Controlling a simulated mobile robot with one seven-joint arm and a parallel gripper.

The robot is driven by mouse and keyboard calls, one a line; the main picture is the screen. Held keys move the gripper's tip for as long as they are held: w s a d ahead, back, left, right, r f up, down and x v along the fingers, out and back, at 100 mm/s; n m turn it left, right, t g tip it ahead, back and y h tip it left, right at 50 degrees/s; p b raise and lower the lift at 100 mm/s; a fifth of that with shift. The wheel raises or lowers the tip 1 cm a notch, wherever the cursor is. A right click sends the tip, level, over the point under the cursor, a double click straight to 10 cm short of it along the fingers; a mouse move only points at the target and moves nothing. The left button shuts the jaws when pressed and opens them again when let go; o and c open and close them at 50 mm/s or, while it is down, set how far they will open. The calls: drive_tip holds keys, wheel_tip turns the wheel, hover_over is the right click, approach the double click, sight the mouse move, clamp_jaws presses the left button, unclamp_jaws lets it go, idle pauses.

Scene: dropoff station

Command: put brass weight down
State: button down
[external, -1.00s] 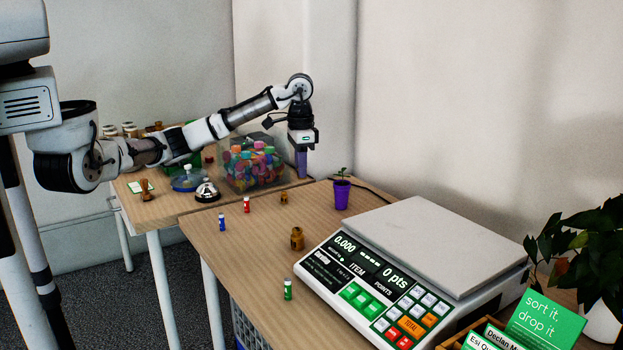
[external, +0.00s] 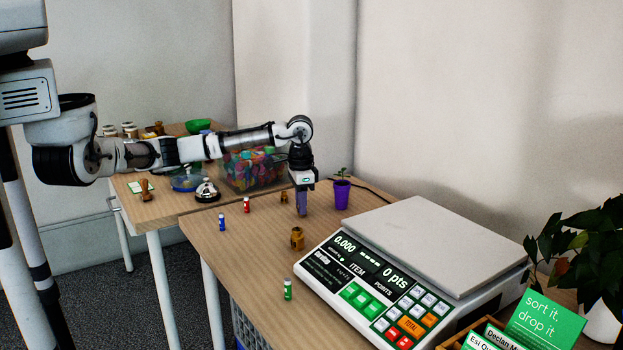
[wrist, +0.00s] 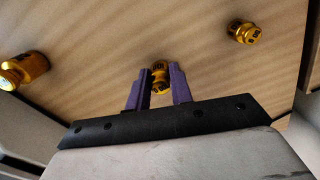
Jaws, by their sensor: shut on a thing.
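My gripper (external: 301,209) has purple fingers and points down over the wooden table (external: 240,262). In the wrist view, my gripper (wrist: 160,92) is shut on a small brass weight (wrist: 159,76), whose knobbed top shows between the fingertips. In the external view the fingers hide this weight. I cannot tell whether its base touches the table. Two other brass weights stand on the table: a larger one (external: 297,239) in front of my gripper and a smaller one (external: 284,198) just behind it to the left. Both also show in the wrist view, at left (wrist: 28,68) and upper right (wrist: 243,33).
A scale (external: 420,240) fills the right of the table. A purple plant pot (external: 342,196) stands right of my gripper. Red (external: 247,206), blue (external: 221,222) and green (external: 287,289) little bottles stand nearby. A bell (external: 206,190) and a clear bin (external: 252,172) are behind.

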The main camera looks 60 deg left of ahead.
drive_tip(key=shift+f, duration=0.15)
drive_tip(key=c, duration=1.2)
unclamp_jaws()
drive_tip(key=shift+c, duration=0.2)
wheel_tip(320, 180, up, 12)
drive_tip(key=b, duration=0.1)
drive_tip(key=shift+b, duration=0.3)
